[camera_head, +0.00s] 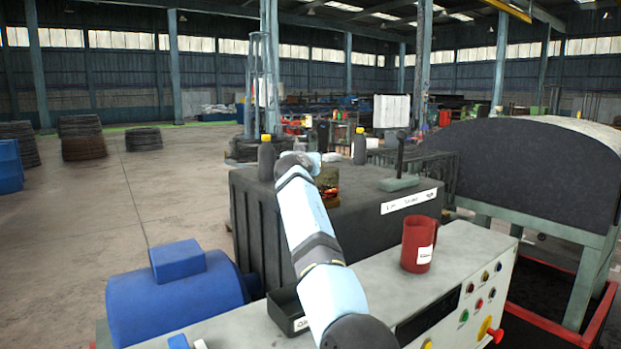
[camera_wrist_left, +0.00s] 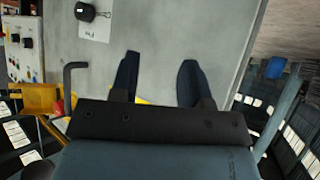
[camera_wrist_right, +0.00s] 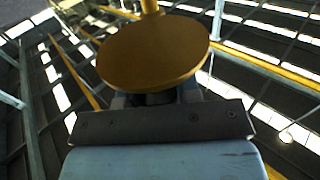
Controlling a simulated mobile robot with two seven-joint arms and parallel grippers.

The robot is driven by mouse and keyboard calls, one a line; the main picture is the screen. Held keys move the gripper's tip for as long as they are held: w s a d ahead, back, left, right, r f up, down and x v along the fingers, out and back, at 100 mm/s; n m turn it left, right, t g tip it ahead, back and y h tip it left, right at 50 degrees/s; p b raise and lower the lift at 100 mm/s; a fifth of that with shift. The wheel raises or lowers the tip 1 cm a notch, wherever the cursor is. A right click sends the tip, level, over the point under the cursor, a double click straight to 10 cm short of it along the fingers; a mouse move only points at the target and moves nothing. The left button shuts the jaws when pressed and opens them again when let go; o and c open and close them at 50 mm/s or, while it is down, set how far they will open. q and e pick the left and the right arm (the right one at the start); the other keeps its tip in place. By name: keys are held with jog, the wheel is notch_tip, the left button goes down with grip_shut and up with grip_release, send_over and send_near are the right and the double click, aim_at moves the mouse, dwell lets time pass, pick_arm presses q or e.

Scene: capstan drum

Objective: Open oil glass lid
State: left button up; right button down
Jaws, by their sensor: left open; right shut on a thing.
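A round brass-coloured disc, apparently the oil glass lid (camera_wrist_right: 153,50), fills the middle of the right wrist view. My right gripper (camera_wrist_right: 157,97) is shut on it. The disc hides the fingertips, and a yellow post-like part shows at its far edge. My left gripper (camera_wrist_left: 158,78) is open and empty, its two dark fingers spread in front of a grey panel (camera_wrist_left: 205,35). In the head view one arm of mine reaches up over the dark machine block; its gripper is hard to make out. A small brownish object (camera_head: 328,182) sits beside it; I cannot tell whether it is the oil glass.
A red mug (camera_head: 419,244) stands on the grey control cabinet. Two yellow-capped bottles (camera_head: 267,158) (camera_head: 360,146) and a lever (camera_head: 400,160) are on the dark block (camera_head: 365,225). A blue motor (camera_head: 175,295) is at left. Open floor lies farther left.

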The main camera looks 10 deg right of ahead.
jog(key=shift+w+a+f+m+g+h+b, duration=0.1)
jog(key=shift+m+g+h+b, duration=0.25)
jog(key=shift+h+b, duration=0.3)
jog(key=shift+a+m+h+b, duration=0.1)
jog(key=shift+m+h+b, duration=0.15)
jog(key=shift+b, duration=0.2)
pick_arm(q)
jog(key=shift+w+d+f+n, duration=0.15)
jog(key=shift+w+f+n, duration=0.25)
jog(key=shift+f, duration=0.45)
pick_arm(e)
jog(key=shift+w+g, duration=0.1)
jog(key=shift+g, duration=0.15)
pick_arm(q)
jog(key=shift+w, duration=0.1)
jog(key=shift+r, duration=0.1)
pick_arm(e)
jog(key=shift+r, duration=0.2)
jog(key=c, duration=0.9)
grip_release()
jog(key=shift+o, duration=0.2)
jog(key=shift+f, duration=0.1)
jog(key=shift+a, duration=0.1)
